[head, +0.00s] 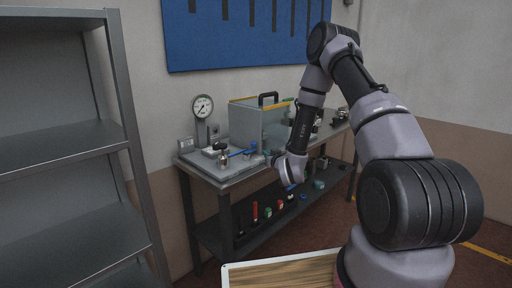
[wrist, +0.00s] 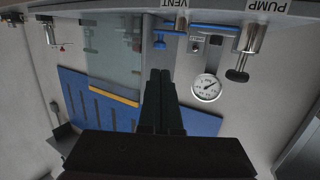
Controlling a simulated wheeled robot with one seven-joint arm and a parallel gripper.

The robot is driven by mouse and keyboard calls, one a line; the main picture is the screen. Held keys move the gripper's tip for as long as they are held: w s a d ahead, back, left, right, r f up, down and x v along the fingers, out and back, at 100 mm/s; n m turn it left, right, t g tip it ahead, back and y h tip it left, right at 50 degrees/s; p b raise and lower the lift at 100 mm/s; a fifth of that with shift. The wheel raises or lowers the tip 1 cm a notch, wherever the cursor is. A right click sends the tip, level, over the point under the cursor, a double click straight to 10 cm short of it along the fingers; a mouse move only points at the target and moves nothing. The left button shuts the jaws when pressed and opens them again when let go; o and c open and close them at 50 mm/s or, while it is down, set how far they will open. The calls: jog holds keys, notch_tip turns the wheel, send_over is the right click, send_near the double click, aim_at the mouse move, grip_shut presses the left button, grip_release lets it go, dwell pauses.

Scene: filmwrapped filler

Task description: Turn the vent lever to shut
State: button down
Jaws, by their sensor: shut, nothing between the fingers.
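In the head view my gripper (head: 270,156) is small, at the bench's front edge near the valves; the vent lever is hard to make out there.
A clear-fronted box (head: 246,124) sits on the bench. Grey shelving (head: 66,146) stands left.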

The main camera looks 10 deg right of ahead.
aim_at(254, 144)
jog(key=shift+w, duration=0.1)
jog(key=x, duration=1.3)
jog(key=shift+w, duration=0.4)
